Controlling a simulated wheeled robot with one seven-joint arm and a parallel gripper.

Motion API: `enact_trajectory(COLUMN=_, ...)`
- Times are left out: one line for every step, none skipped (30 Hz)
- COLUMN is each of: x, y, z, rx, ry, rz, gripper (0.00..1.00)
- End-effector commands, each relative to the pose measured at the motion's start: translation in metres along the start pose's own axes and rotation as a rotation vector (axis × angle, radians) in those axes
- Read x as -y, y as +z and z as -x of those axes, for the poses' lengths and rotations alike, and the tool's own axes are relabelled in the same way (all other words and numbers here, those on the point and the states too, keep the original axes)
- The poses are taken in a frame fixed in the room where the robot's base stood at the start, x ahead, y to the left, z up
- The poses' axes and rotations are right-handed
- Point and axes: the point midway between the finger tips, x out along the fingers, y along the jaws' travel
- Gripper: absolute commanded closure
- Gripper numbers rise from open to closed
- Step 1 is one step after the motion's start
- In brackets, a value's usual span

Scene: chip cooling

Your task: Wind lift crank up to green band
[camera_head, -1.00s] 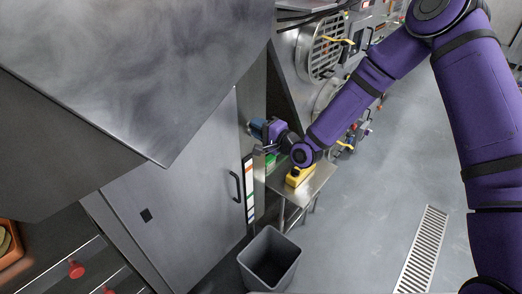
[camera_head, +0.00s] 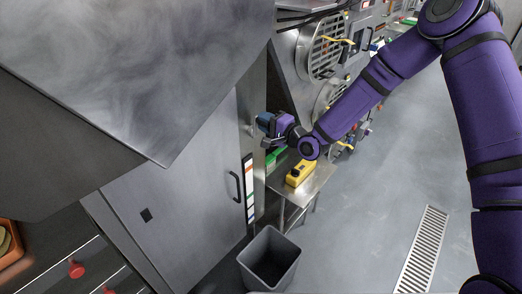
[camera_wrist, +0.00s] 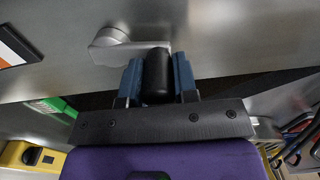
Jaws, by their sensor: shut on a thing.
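The lift crank (camera_wrist: 108,44) is a silver arm on a steel panel, with a black knob (camera_wrist: 156,80) at its right end in the wrist view. My gripper (camera_wrist: 157,80) is shut on the black knob, a blue finger on each side. In the head view my gripper (camera_head: 263,125) is at the steel cabinet's right edge and mostly hides the crank. A narrow strip of coloured bands (camera_head: 249,188) runs down the cabinet below it. Part of a strip with orange and white (camera_wrist: 14,46) shows in the wrist view. Its pointer cannot be made out.
A small steel table (camera_head: 313,186) below my gripper holds a yellow box (camera_head: 300,173) and a green item (camera_head: 276,157). A grey bin (camera_head: 269,261) stands on the floor before the cabinet door (camera_head: 180,200). Open floor with a drain grate (camera_head: 421,252) lies to the right.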

Motion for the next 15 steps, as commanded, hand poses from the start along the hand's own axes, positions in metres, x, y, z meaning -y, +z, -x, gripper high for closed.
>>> enact_trajectory(x=0.001, y=-0.002, z=0.000, rx=-0.002, ry=-0.001, rz=0.001, gripper=0.81)
enact_trajectory(x=0.000, y=-0.002, z=0.000, rx=-0.002, ry=-0.001, rz=0.001, gripper=0.81)
enact_trajectory(x=0.000, y=-0.002, z=0.000, rx=-0.002, ry=-0.001, rz=0.001, gripper=0.81)
enact_trajectory(x=0.000, y=-0.002, z=0.000, rx=-0.002, ry=0.000, rz=0.001, gripper=0.81)
enact_trajectory(x=0.000, y=-0.002, z=0.000, rx=-0.002, ry=0.000, rz=0.001, gripper=0.81)
enact_trajectory(x=0.000, y=-0.002, z=0.000, rx=-0.002, ry=0.000, rz=0.001, gripper=0.81)
enact_trajectory(x=0.000, y=-0.002, z=0.000, rx=-0.002, ry=0.000, rz=0.001, gripper=0.81)
enact_trajectory(x=-0.001, y=-0.002, z=0.000, rx=-0.002, ry=0.000, rz=0.001, gripper=0.81)
enact_trajectory(x=-0.001, y=-0.003, z=0.000, rx=-0.003, ry=0.001, rz=0.000, gripper=0.81)
enact_trajectory(x=-0.002, y=-0.004, z=0.000, rx=-0.003, ry=0.001, rz=0.000, gripper=0.81)
enact_trajectory(x=-0.003, y=-0.006, z=0.000, rx=-0.003, ry=0.001, rz=0.000, gripper=0.81)
enact_trajectory(x=-0.004, y=-0.008, z=0.001, rx=-0.003, ry=0.001, rz=0.000, gripper=0.81)
enact_trajectory(x=-0.005, y=-0.010, z=0.001, rx=-0.004, ry=0.002, rz=0.000, gripper=0.81)
enact_trajectory(x=-0.006, y=-0.012, z=0.001, rx=-0.004, ry=0.002, rz=0.000, gripper=0.81)
enact_trajectory(x=-0.008, y=-0.013, z=0.001, rx=-0.004, ry=0.004, rz=0.000, gripper=0.80)
